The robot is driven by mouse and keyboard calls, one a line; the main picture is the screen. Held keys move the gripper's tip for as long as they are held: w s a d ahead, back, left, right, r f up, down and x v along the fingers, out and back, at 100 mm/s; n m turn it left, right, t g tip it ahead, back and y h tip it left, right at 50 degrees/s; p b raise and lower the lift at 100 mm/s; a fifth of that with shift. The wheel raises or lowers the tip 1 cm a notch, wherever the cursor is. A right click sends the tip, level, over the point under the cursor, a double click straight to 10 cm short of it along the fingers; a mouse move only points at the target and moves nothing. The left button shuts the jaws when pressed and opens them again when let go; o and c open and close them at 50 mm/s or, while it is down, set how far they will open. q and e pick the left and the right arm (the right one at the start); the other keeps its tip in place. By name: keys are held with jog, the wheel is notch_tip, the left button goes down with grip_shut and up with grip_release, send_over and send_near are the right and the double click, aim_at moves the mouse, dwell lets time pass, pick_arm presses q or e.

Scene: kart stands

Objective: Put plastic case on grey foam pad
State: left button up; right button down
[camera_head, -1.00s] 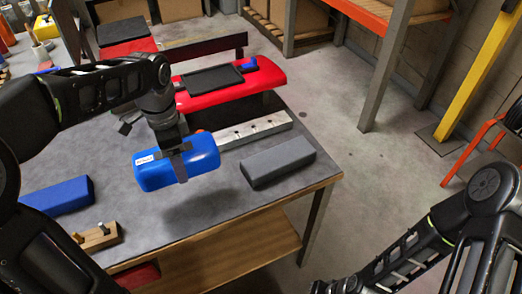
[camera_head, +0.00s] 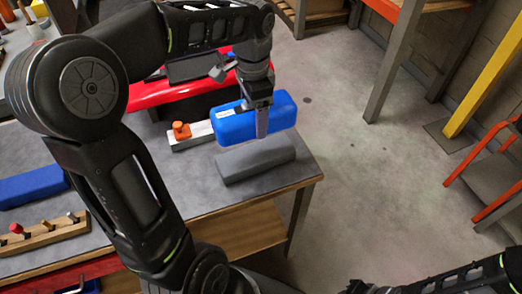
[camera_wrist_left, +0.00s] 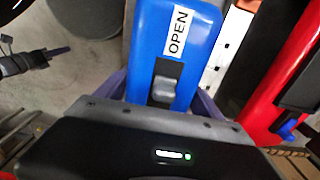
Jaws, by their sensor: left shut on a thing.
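The blue plastic case (camera_head: 284,112) is held in my left gripper (camera_head: 262,124), whose fingers are shut across its middle. In the left wrist view the blue case (camera_wrist_left: 150,40) shows a white "OPEN" label and a grey latch between the fingers of my left gripper (camera_wrist_left: 163,100). The grey foam pad (camera_head: 255,160) lies on the table near its right front corner. The case is in the air, just above and behind the pad in the head view, and seems apart from it.
A metal bar with an orange knob (camera_head: 181,131) lies behind the pad. A red kart part (camera_head: 150,94) is farther back. A blue block (camera_head: 32,187) and a wooden peg rack (camera_head: 42,234) are at the left. The table's right edge is close to the pad.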

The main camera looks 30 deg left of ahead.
pick_arm(q)
jog(key=shift+w+d+f, duration=0.1)
jog(key=shift+f, duration=0.05)
notch_tip(320, 180, down, 6)
jog(key=shift+f, duration=0.1)
jog(key=shift+f+p, duration=0.3)
jog(key=shift+f, duration=1.5)
jog(key=shift+f, duration=0.15)
jog(key=o, duration=1.7)
notch_tip(320, 180, up, 12)
jog(key=shift+r, duration=0.2)
